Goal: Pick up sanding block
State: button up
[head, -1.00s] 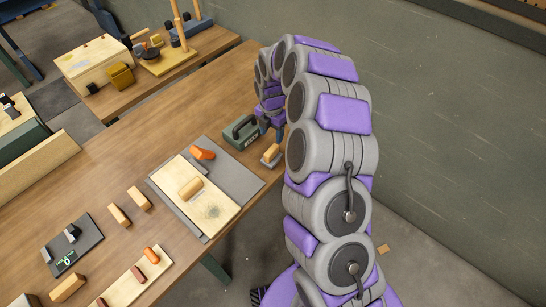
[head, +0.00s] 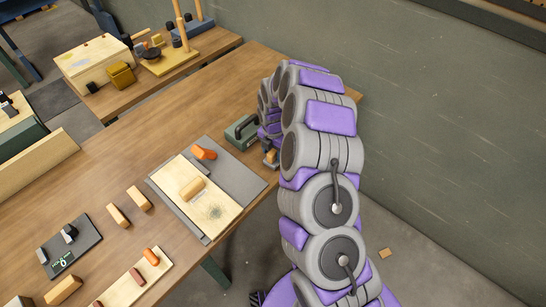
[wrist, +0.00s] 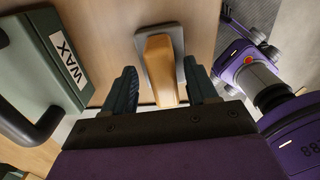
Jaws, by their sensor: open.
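The sanding block, a tan wooden grip (wrist: 159,68) on a flat grey base (wrist: 180,42), sits upright on the wooden bench. In the head view the sanding block (head: 271,158) is at the bench's right edge, partly hidden by my arm. My gripper (wrist: 161,80) is open in the wrist view, with one dark finger on each side of the grip. Small gaps show between the fingers and the grip, so it is not clamped. In the head view the fingers are mostly hidden behind my arm links.
A green box marked WAX (wrist: 45,62) with a dark handle stands close left of my gripper; it also shows in the head view (head: 238,135). A grey mat (head: 238,180) with a pale board (head: 212,211) lies nearby. A wall (head: 450,110) rises behind my arm.

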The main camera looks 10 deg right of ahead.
jog(key=shift+d, duration=0.45)
jog(key=c, duration=0.7)
jog(key=shift+c, duration=1.4)
jog(key=shift+a, duration=0.3)
grip_shut()
jog(key=shift+d+r, duration=0.1)
jog(key=shift+r, duration=0.4)
notch_tip(320, 180, up, 3)
jog(key=shift+d+f+p, duration=0.1)
jog(key=shift+p, duration=0.5)
jog(key=s+d+r+p, duration=0.1)
jog(key=s+p, duration=0.1)
jog(key=s, duration=1.4)
jog(key=shift+d, duration=0.15)
jog(key=shift+r, duration=0.1)
